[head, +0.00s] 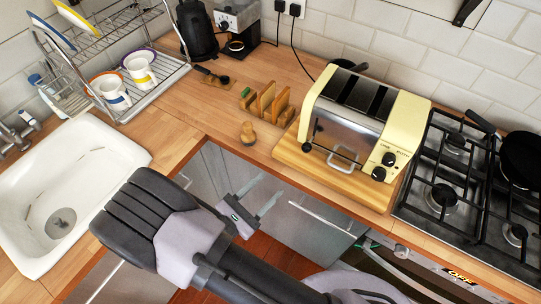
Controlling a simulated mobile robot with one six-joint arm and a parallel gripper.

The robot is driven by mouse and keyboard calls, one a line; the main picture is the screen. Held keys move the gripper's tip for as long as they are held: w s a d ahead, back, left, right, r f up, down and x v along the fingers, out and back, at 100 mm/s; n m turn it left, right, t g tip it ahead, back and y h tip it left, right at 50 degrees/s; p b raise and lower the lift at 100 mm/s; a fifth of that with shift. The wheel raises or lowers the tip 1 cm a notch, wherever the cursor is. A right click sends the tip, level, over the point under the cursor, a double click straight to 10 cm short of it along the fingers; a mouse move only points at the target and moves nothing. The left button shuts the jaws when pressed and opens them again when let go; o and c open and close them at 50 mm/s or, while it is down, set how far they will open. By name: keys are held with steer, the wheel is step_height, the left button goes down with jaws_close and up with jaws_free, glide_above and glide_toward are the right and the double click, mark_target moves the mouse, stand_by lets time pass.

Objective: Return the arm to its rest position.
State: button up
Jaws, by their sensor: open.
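My gripper (270,186) is in the head view, low in front of the steel cabinet fronts and below the wooden worktop's front edge. Its two fingers are apart with nothing between them, so it is open and empty. My dark grey and light grey arm (190,240) fills the lower middle of the view and hides part of the cabinets and floor. The gripper appears clear of the cabinet front, though the exact gap cannot be told.
A cream toaster (363,118) stands on a wooden board (317,169). Left are a wooden rack (266,104), a white sink (95,165) and a dish rack (163,75) with mugs. A gas hob (445,185) is right.

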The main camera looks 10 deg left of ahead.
steer(key=s+d+r+m+g+h+b, duration=0.1)
steer(key=d+r+m+g+b, duration=0.1)
steer(key=d+r+m+g, duration=0.4)
steer(key=s+d+r+m+g+h+b, duration=0.1)
steer(key=d+r+m+g+b, duration=0.1)
steer(key=d+m+g, duration=0.8)
steer(key=s+d+r+m+t+y+b, duration=0.3)
steer(key=s+r+m+t+y+b, duration=0.2)
steer(key=m+y, duration=0.8)
step_height(320, 180, up, 2)
steer(key=s+m+t, duration=0.1)
steer(key=m, duration=0.2)
steer(key=shift+r, duration=0.25)
